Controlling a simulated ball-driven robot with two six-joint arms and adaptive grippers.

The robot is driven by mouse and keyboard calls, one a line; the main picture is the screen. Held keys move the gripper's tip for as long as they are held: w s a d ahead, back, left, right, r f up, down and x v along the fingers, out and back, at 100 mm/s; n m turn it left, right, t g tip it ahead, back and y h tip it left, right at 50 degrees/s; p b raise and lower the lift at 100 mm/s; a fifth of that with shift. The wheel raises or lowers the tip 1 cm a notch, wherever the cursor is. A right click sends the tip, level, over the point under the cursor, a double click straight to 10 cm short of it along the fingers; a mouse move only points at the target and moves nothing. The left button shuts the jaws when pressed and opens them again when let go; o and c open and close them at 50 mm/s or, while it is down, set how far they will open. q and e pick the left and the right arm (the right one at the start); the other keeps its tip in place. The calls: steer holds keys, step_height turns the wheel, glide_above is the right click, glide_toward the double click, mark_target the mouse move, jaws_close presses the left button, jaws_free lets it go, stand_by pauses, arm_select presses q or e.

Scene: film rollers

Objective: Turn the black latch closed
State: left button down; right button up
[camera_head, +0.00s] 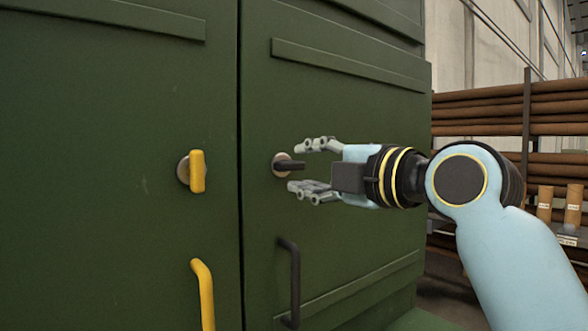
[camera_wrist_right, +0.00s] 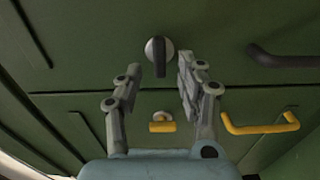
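The black latch (camera_head: 290,166) sits on a round metal plate on the right green door, and its lever lies about horizontal in the head view. My right gripper (camera_head: 292,168) is open, one finger above the lever and one below. In the right wrist view the black latch (camera_wrist_right: 159,55) shows just beyond and between the tips of my right gripper (camera_wrist_right: 156,78). I cannot tell that either finger touches it. My left gripper is not in view.
A yellow latch (camera_head: 197,171) stands upright on the left door, with a yellow handle (camera_head: 203,294) below it. A black handle (camera_head: 289,283) is below the black latch. Racks of brown rolls (camera_head: 560,105) stand at the right, behind my right arm.

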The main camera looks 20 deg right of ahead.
mark_target(294, 167)
steer(key=shift+x, duration=1.8)
jaws_close()
